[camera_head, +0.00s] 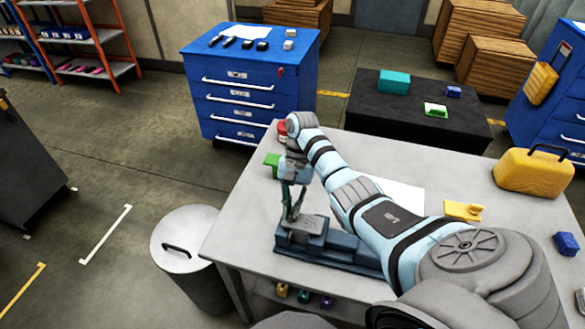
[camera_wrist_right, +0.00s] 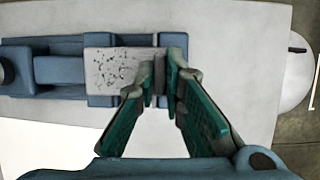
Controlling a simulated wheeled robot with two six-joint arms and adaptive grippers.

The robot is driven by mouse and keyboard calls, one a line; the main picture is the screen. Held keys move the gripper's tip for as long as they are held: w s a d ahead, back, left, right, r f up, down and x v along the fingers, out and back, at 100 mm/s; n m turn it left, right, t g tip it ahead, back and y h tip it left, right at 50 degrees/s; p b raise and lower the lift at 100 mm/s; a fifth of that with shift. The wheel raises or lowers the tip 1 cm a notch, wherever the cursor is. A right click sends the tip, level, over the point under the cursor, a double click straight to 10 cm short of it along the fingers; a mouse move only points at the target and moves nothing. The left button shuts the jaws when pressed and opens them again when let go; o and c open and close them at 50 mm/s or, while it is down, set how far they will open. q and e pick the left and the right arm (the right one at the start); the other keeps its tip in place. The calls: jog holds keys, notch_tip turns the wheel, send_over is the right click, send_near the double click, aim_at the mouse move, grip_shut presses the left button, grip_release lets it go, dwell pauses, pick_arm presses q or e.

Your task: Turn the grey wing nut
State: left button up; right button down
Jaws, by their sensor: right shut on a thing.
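My right gripper (camera_head: 290,222) reaches down to the jig's left end. In the wrist view its green-padded fingers (camera_wrist_right: 161,78) are close together at the block's right side, with a narrow grey piece between the tips, which I take as the grey wing nut (camera_wrist_right: 160,72). The fingertips hide most of it. My left gripper is not in view.
A green object (camera_head: 271,160) and a red one (camera_head: 283,130) stand behind my right wrist. A white sheet (camera_head: 400,194), a yellow part (camera_head: 463,210) and a yellow case (camera_head: 533,173) lie to the right. A grey bin (camera_head: 184,241) stands left of the table.

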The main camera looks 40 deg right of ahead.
dwell(0.3)
jog(key=c, duration=1.7)
grip_release()
